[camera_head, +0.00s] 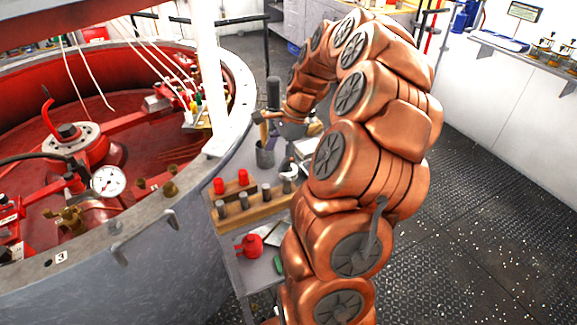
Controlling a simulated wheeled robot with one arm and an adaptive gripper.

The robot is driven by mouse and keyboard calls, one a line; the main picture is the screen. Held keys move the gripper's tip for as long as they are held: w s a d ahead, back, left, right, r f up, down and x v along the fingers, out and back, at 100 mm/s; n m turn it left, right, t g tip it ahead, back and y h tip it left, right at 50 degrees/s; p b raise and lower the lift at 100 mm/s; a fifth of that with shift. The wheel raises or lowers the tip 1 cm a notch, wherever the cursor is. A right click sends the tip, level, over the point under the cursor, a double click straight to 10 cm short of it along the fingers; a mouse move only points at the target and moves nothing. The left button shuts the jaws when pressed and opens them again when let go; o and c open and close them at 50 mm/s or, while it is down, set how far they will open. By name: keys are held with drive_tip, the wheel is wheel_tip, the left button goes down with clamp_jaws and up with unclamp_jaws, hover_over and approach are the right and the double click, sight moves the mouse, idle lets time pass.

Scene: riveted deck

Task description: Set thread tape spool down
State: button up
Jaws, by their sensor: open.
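My copper arm reaches from the lower middle up and over to a small workbench (246,268) beside the round tank. My gripper (290,129) is at the far end of the arm, small in the picture, above the back part of the bench. It is open. I cannot pick out the thread tape spool with certainty. A small white item (289,171) sits below the gripper, partly hidden by my arm, and I cannot tell whether it is the spool. My arm hides the right side of the bench.
A grey cup (265,156) stands near the gripper. A wooden rack (248,204) holds red and grey cylinders. A red item (250,245) lies in front of it. The tank rim (190,205) borders the bench on the left. Open deck floor (480,220) lies right.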

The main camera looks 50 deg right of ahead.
sight(289, 172)
drive_tip(key=d+m, duration=0.1)
drive_tip(key=d, duration=0.1)
drive_tip(key=d+m, duration=0.1)
drive_tip(key=d, duration=0.1)
drive_tip(key=s+d+m+p, duration=0.1)
drive_tip(key=d, duration=0.1)
drive_tip(key=shift+s+d+f+t, duration=0.1)
drive_tip(key=shift+d+f+t, duration=0.25)
drive_tip(key=shift+t, duration=0.05)
drive_tip(key=shift+m, duration=0.3)
drive_tip(key=shift+d+p+x, duration=0.2)
drive_tip(key=shift+p+x, duration=0.4)
drive_tip(key=shift+x, duration=1.35)
drive_tip(key=shift+d+p+x, duration=0.15)
drive_tip(key=shift+p+x, duration=0.45)
drive_tip(key=shift+x, duration=1.4)
drive_tip(key=c, duration=1.1)
